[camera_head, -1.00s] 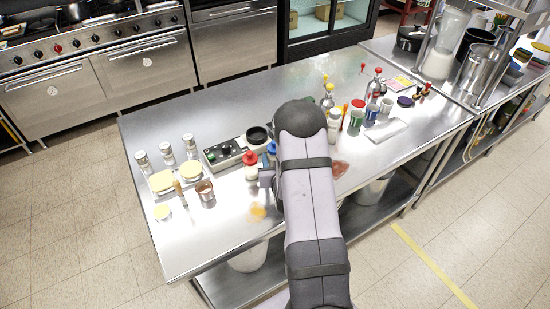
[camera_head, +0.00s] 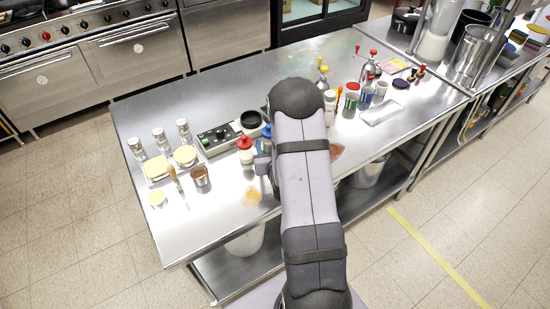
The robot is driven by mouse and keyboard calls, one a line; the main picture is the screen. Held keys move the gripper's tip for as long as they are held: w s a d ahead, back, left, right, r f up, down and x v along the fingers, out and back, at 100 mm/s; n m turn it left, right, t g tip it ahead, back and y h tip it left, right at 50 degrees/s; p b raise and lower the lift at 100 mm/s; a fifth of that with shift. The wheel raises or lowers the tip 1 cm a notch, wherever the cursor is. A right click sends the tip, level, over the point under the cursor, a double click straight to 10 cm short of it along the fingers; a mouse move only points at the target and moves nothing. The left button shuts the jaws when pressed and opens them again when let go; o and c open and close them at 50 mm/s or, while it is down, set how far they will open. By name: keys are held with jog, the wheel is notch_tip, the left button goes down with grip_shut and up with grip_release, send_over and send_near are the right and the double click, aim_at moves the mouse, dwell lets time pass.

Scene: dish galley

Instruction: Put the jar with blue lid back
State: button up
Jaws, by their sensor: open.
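A small jar with a blue lid (camera_head: 267,131) stands on the steel table, just right of a jar with a red lid (camera_head: 245,148). My arm hides part of its right side. My gripper (camera_head: 262,165) shows only as a small grey piece left of my arm, close in front of the two jars. It is open. The fingertips are mostly hidden, and I cannot tell whether they touch the jar.
A black control box (camera_head: 217,137) and a dark round pot (camera_head: 251,122) stand beside the jars. Yellow-topped containers (camera_head: 158,168) and a copper-coloured cup (camera_head: 201,178) are left. Bottles and cups (camera_head: 352,97) stand right. The table's back left is clear.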

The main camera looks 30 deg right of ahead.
jog(key=b+v, duration=0.1)
jog(key=v, duration=0.6)
jog(key=shift+s+a+b, duration=0.1)
jog(key=shift+s+b, duration=0.05)
jog(key=shift+b, duration=0.25)
jog(key=shift+s+a+r+p, duration=0.1)
jog(key=shift+s+r+p, duration=0.15)
jog(key=shift+p, duration=0.25)
jog(key=p, duration=0.2)
jog(key=shift+s+a+r+p, duration=0.1)
jog(key=shift+s+r+p, duration=0.1)
jog(key=shift+s+p, duration=0.1)
jog(key=shift+s+a+r+p, duration=0.15)
jog(key=shift+s+p, duration=0.3)
jog(key=shift+p, duration=0.75)
jog(key=shift+s+a, duration=0.1)
